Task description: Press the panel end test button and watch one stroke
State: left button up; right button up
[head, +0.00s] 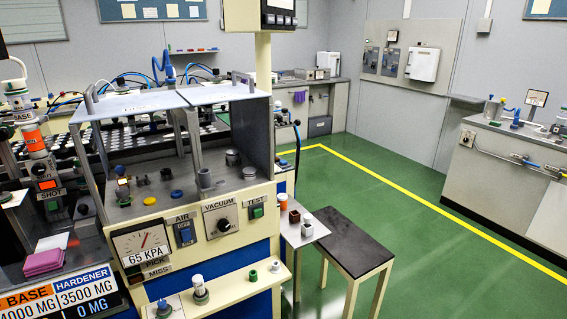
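The green test button (257,211) sits under a TEST label at the right end of the cream front panel (208,245). Left of it are a VACUUM knob (224,225) and a blue AIR switch (185,232). A gauge (142,246) at the panel's left reads 65 KPA, with PICK and MISS labels beside it. Above the panel is an open-fronted machine deck (135,209) with several small fittings under grey covers. Neither of my grippers is in view. I cannot tell from this one frame whether anything is moving.
A cream ledge (235,287) below the panel holds small parts. A small side shelf (305,232) and a dark-topped stool (350,243) stand to the right. A dosing station (38,165) with a BASE cartridge is at left. Green floor (400,215) is clear toward the right bench.

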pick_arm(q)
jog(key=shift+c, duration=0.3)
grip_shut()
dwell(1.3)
